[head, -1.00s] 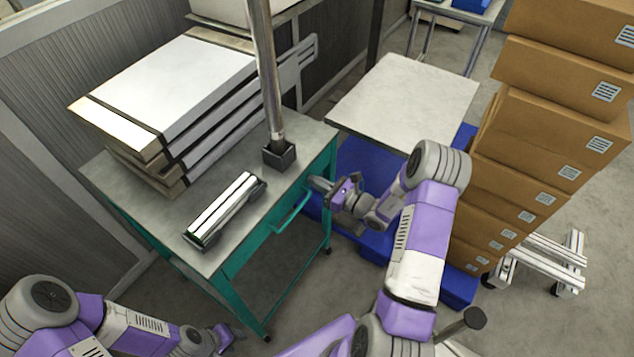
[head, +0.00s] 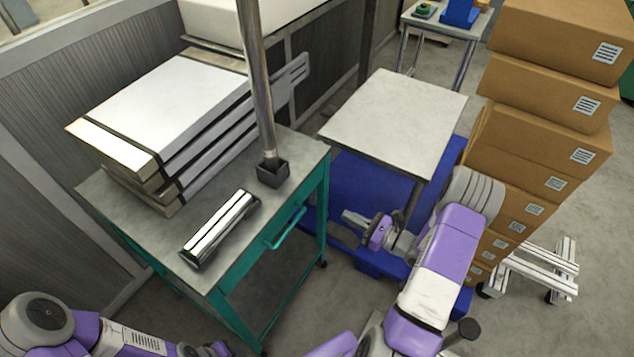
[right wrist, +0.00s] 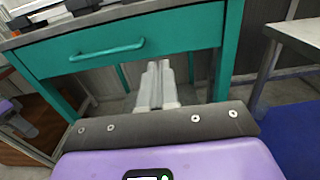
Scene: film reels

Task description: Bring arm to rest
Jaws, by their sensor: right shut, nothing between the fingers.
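My right gripper (head: 347,226) is in the open space between the teal cart and the light-topped table. It is shut and empty, with its fingers pointing left toward the cart. In the right wrist view its fingers (right wrist: 156,85) are together, below and in front of the cart's drawer handle (right wrist: 107,50), touching nothing that I can see. My left gripper (head: 215,350) is at the bottom edge of the head view, mostly cut off, so its jaws cannot be read.
The teal cart (head: 300,148) carries stacked white-topped cases (head: 160,105), a shiny metal roll (head: 220,228) and a post in a dark base (head: 273,172). A light-topped table (head: 395,120) stands over a blue base. Stacked cardboard boxes (head: 530,150) stand close to my right arm.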

